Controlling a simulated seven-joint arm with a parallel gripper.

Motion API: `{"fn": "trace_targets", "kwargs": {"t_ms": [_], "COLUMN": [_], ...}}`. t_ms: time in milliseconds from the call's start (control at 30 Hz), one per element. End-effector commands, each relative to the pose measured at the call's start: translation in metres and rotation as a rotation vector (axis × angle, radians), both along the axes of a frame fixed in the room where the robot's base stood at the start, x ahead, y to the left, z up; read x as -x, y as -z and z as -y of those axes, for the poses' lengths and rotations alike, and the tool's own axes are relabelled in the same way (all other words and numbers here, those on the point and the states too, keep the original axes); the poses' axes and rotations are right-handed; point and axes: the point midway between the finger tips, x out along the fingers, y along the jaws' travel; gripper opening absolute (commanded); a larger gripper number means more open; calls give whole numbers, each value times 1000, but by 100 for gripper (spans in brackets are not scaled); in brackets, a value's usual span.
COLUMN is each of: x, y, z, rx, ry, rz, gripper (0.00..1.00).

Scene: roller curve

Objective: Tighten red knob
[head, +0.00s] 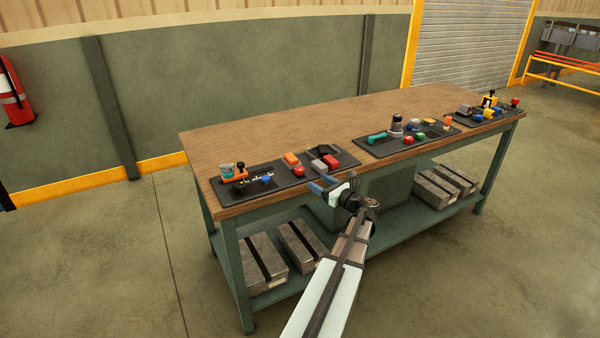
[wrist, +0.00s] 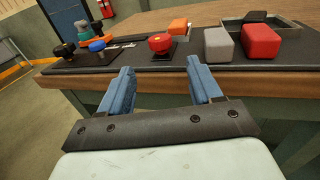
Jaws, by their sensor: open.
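A round red knob (head: 299,171) sits on the near-left dark panel on the workbench. In the wrist view the red knob (wrist: 160,43) stands on a small black base, a little beyond the fingertips and between them in the picture. My gripper (head: 321,185) is at the bench's front edge, to the right of the knob in the head view. In the wrist view my gripper (wrist: 160,68) has its two blue fingers apart with nothing between them. The fingers do not appear to touch the knob.
A grey block (wrist: 217,45) and a red block (wrist: 262,42) stand right of the knob, an orange block (wrist: 178,25) behind it. A blue knob (wrist: 97,45) and black knob (wrist: 63,49) are left. Another panel (head: 372,149) holds more red knobs. Bare wood (head: 270,138) lies behind.

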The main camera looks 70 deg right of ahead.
Motion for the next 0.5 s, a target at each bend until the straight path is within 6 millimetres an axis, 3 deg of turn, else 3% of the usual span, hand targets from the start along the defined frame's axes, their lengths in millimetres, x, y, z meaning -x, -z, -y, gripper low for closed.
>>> {"fn": "trace_targets", "kwargs": {"t_ms": [500], "x": [-75], "y": [0], "z": [45], "rx": [2], "ry": [1], "rz": [-1], "gripper": [64]}}
